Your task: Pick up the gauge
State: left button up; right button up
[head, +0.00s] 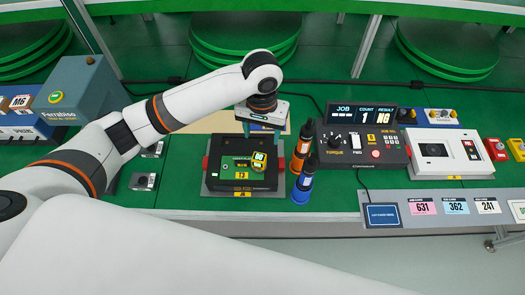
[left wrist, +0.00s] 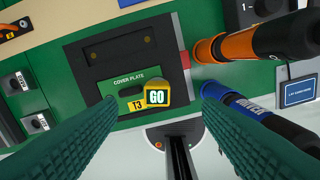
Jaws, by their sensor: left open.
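The gauge (head: 259,161) is a small yellow piece with green-and-white end labels. It sits on the black fixture (head: 225,187) by the green cover plate. In the left wrist view the gauge (left wrist: 156,96) shows its "GO" face at the right end of the cover plate (left wrist: 125,86). My left gripper (head: 262,131) is above and behind the gauge in the head view, pointing down. Its green fingers are apart and empty in the left wrist view (left wrist: 158,103), with the gauge between their tips in the picture; the height gap is unclear. My right gripper is out of view.
An orange driver (head: 301,150) and a blue driver (head: 302,187) stand close to the fixture's right side. A job control box (head: 350,148) is farther right, then a white device (head: 447,155).

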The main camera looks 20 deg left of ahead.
pick_arm(q)
send_over(259, 157)
jog(key=f, duration=0.5)
jog(key=shift+w+d+p, duration=0.15)
jog(key=shift+d+p, duration=0.05)
jog(key=shift+p, duration=0.2)
jog(key=shift+w+f, duration=0.1)
jog(key=shift+f, duration=0.55)
jog(key=f, duration=0.1)
jog(key=f+p, duration=0.1)
jog(key=f, duration=0.1)
jog(key=shift+s+a+f, duration=0.2)
jog(key=shift+s+f, duration=0.05)
jog(key=shift+s, duration=0.05)
jog(key=shift+w+f, duration=0.1)
jog(key=shift+f, duration=0.45)
jog(key=c, duration=1.2)
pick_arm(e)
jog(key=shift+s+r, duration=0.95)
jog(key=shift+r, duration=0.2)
